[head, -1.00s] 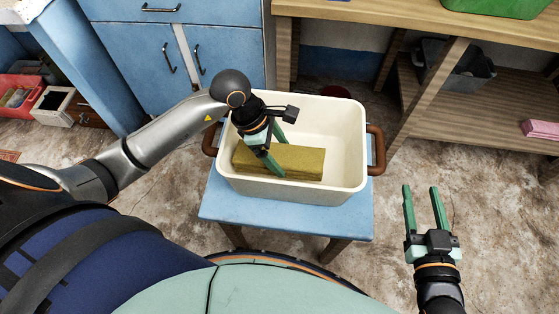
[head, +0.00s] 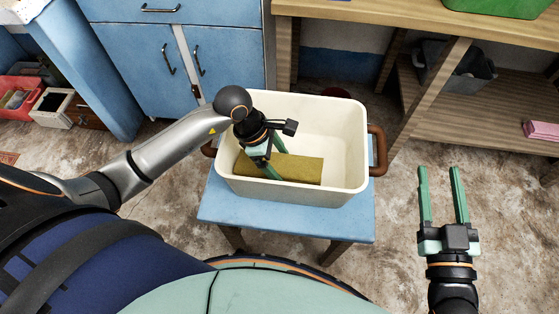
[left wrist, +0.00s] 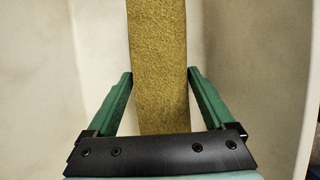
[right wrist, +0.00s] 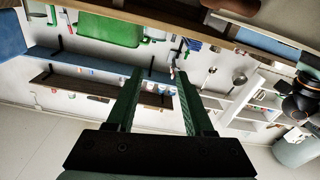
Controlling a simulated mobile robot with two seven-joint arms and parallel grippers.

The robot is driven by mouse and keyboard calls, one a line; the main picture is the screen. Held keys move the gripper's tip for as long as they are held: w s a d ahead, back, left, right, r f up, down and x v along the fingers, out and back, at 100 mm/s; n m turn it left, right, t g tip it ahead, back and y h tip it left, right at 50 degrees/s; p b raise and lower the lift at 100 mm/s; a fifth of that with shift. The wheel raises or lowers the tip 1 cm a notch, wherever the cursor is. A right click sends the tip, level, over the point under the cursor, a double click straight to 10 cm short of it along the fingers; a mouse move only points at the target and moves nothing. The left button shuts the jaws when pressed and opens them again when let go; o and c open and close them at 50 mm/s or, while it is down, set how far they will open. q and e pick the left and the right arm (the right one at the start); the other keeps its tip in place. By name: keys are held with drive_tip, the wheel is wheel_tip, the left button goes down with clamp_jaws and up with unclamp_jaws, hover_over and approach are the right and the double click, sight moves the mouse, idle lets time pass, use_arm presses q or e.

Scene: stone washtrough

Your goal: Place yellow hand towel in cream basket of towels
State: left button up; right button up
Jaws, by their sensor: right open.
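The cream basket (head: 343,165) is an open, white-cream tub with brown handles, standing on a small blue table. The yellow hand towel (head: 298,170) is a folded, mustard-coloured block low inside the basket. It also shows in the left wrist view (left wrist: 158,60), running between the fingers. My left gripper (head: 270,156) reaches down into the basket, with one finger on each side of the towel. Its fingertips appear to touch the towel's sides. The towel's underside is hidden. My right gripper (head: 442,195) is open and empty, outside the basket to the right.
The blue table (head: 290,221) leaves a bare strip in front of the basket. A wooden shelf unit (head: 425,35) stands behind and to the right. A blue cabinet (head: 225,60) is behind. A pink stack (head: 541,130) lies on the lower shelf.

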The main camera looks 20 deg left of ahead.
sight(280, 163)
use_arm(q)
drive_tip(key=shift+o, duration=0.8)
drive_tip(key=shift+r, duration=0.1)
drive_tip(key=shift+a+r, duration=0.1)
drive_tip(key=shift+r, duration=0.15)
drive_tip(key=p+v, duration=0.1)
drive_tip(key=v, duration=0.3)
drive_tip(key=shift+a+r, duration=0.1)
drive_tip(key=shift+r, duration=0.15)
drive_tip(key=p+v, duration=0.1)
drive_tip(key=v, duration=0.6)
drive_tip(key=shift+p, duration=0.35)
use_arm(e)
drive_tip(key=s+f+m+g+h, duration=0.1)
drive_tip(key=s+f+g, duration=0.1)
drive_tip(key=f, duration=0.5)
drive_tip(key=s+f+m+g+h, duration=0.1)
drive_tip(key=s+f+g, duration=0.1)
drive_tip(key=f+g, duration=0.2)
wheel_tip(280, 163, down, 4)
drive_tip(key=shift+s+r+g, duration=0.2)
drive_tip(key=shift+s+g, duration=0.1)
drive_tip(key=shift+g, duration=0.1)
use_arm(q)
drive_tip(key=shift+s, duration=0.1)
use_arm(e)
drive_tip(key=shift+d, duration=0.1)
